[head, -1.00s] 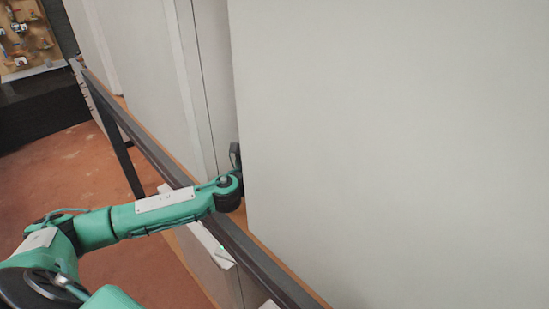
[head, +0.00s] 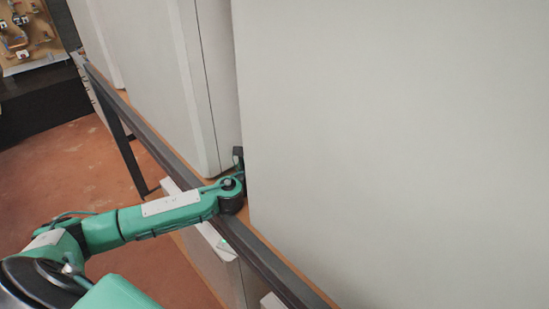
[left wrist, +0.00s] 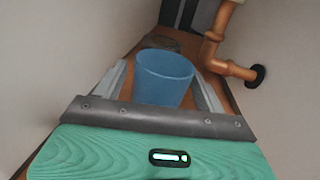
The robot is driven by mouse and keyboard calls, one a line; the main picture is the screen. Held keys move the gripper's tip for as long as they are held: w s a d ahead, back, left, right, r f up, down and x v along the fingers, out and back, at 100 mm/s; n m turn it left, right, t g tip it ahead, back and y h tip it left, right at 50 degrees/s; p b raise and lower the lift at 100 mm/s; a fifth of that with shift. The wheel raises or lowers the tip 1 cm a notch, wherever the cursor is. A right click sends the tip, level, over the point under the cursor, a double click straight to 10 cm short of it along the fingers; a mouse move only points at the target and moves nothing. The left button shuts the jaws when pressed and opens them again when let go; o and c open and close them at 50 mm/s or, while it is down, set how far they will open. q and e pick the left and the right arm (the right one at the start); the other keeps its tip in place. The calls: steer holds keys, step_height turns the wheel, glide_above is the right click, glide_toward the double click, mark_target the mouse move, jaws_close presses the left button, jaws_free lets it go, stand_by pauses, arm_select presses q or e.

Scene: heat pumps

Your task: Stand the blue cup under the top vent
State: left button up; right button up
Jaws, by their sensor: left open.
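The blue cup (left wrist: 165,72) stands upright on a narrow brown surface (left wrist: 122,62) in the left wrist view. My left gripper (left wrist: 160,85) is open, with one grey finger on each side of the cup. I cannot tell whether either finger touches it. In the head view my green left arm reaches into the gap between two white units, and its gripper is hidden there. The cup is not seen in the head view. I cannot make out the top vent in either view. My right gripper is not in view.
A copper pipe (left wrist: 213,48) bends down to the right of the cup and runs into a dark round fitting (left wrist: 257,76). A dark round object (left wrist: 160,43) lies behind the cup. Large white units (head: 400,140) (head: 150,70) and a dark rail (head: 150,140) border the arm.

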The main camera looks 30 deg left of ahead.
arm_select(q)
steer(key=shift+r, duration=0.25)
steer(key=s+b, duration=0.1)
steer(key=s, duration=0.2)
steer(key=s+a+b, duration=0.1)
steer(key=s+b, duration=0.1)
steer(key=s, duration=0.1)
steer(key=s+a+b, duration=0.1)
steer(key=s+b, duration=0.1)
steer(key=s, duration=0.2)
steer(key=shift+f, duration=0.3)
steer(key=shift+s+r+b, duration=0.2)
steer(key=shift+s+b, duration=0.2)
steer(key=shift+s, duration=0.5)
